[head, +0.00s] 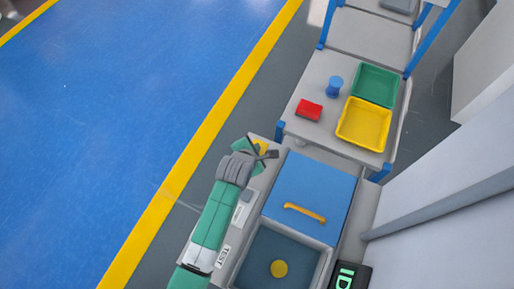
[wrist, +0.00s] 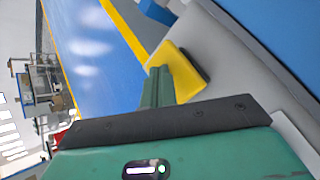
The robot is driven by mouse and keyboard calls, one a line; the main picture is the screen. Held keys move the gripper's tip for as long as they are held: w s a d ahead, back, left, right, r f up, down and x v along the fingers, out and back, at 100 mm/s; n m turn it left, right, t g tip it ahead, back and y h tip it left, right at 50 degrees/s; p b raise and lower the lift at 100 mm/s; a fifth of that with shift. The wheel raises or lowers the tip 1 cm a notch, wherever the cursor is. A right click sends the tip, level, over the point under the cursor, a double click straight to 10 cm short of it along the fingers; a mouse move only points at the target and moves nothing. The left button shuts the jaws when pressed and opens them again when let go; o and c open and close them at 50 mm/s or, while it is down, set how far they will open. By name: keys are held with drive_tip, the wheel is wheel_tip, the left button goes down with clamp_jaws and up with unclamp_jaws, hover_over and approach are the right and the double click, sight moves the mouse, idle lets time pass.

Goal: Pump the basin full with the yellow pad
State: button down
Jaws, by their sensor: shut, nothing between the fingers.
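The yellow pad (head: 262,145) is on the grey machine top at its far left corner, partly hidden by my gripper. My gripper (head: 268,154) is shut and empty right at the pad. In the wrist view, the shut fingers (wrist: 157,75) reach the left edge of the yellow pad (wrist: 184,75); I cannot tell whether they touch it. The basin (head: 256,252) is a dark blue-grey recess at the near end of the machine, with a round yellow disc (head: 279,268) in it. Its fill level is hard to judge.
A blue lid (head: 315,187) with an orange handle (head: 305,212) lies beyond the basin. A black display (head: 346,279) with green letters, cut off, sits at the right. The table beyond holds a red block (head: 308,110), blue spool (head: 334,87), yellow tray (head: 341,128) and green tray (head: 357,88).

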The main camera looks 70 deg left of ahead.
drive_tip(key=shift+f+b, duration=0.4)
drive_tip(key=shift+f, duration=0.5)
idle(0.4)
drive_tip(key=shift+r, duration=0.1)
drive_tip(key=shift+r+p, duration=1.75)
drive_tip(key=shift+p, duration=0.15)
wheel_tip(320, 180, up, 5)
drive_tip(key=p, duration=0.4)
drive_tip(key=shift+p, duration=0.4)
